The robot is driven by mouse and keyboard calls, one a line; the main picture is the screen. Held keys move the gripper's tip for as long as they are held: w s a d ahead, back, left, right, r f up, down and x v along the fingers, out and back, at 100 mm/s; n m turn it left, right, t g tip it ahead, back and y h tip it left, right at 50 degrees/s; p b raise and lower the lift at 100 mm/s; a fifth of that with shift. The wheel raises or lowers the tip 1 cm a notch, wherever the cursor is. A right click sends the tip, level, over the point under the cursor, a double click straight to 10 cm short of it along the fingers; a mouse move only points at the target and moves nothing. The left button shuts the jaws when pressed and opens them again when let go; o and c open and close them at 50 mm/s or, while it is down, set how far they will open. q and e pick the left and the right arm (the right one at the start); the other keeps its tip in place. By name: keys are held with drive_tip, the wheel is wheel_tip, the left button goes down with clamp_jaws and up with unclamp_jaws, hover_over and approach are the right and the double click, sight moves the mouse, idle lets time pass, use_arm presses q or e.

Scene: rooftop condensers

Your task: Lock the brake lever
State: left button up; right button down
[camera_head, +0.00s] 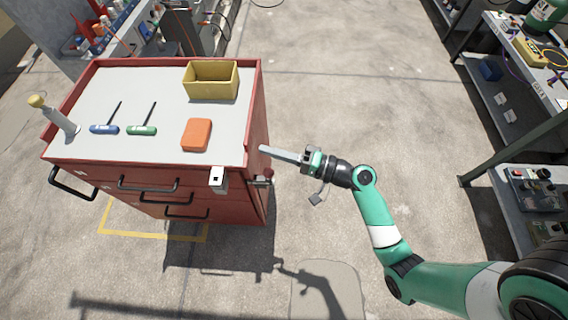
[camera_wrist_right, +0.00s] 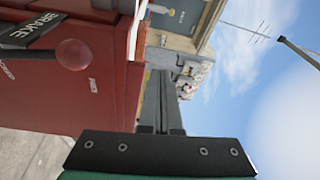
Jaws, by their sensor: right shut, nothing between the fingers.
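The brake lever's red ball knob (camera_head: 268,173) shows at the front right corner of the red tool cart (camera_head: 258,110). In the right wrist view the knob (camera_wrist_right: 73,54) is large at the upper left, beside a black plate lettered BRAKE (camera_wrist_right: 35,30). My right gripper (camera_head: 263,150) is shut and empty. Its fingertips are by the cart's right side, near the top edge, and appear above the knob in the head view. In the wrist view the shut fingers (camera_wrist_right: 159,80) are right of the knob, apart from it. My left gripper is not in view.
On the cart top are a yellow bin (camera_head: 211,80), an orange box (camera_head: 197,134), blue (camera_head: 104,129) and green (camera_head: 141,130) handled tools. A post with a yellow knob (camera_head: 58,116) stands at its left. Shelving (camera_head: 490,95) stands at right. Floor between is clear.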

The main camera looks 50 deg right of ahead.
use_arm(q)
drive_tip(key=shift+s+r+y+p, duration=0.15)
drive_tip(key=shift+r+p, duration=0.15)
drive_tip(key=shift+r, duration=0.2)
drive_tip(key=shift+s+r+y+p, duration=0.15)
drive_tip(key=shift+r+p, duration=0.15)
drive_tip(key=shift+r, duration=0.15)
use_arm(e)
drive_tip(key=s+d+f+m+h, duration=0.5)
drive_tip(key=s+d+f+m, duration=0.1)
drive_tip(key=s+f, duration=0.3)
drive_tip(key=shift+s+f+m+g, duration=0.15)
drive_tip(key=shift+s+m+g, duration=0.15)
drive_tip(key=shift+g, duration=0.1)
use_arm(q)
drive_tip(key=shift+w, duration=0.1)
use_arm(e)
drive_tip(key=shift+a, duration=0.1)
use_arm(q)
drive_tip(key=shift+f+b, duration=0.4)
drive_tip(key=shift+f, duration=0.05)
use_arm(e)
drive_tip(key=w+a, duration=0.4)
drive_tip(key=w, duration=0.4)
drive_tip(key=shift+w+a, duration=0.2)
drive_tip(key=shift+f, duration=0.1)
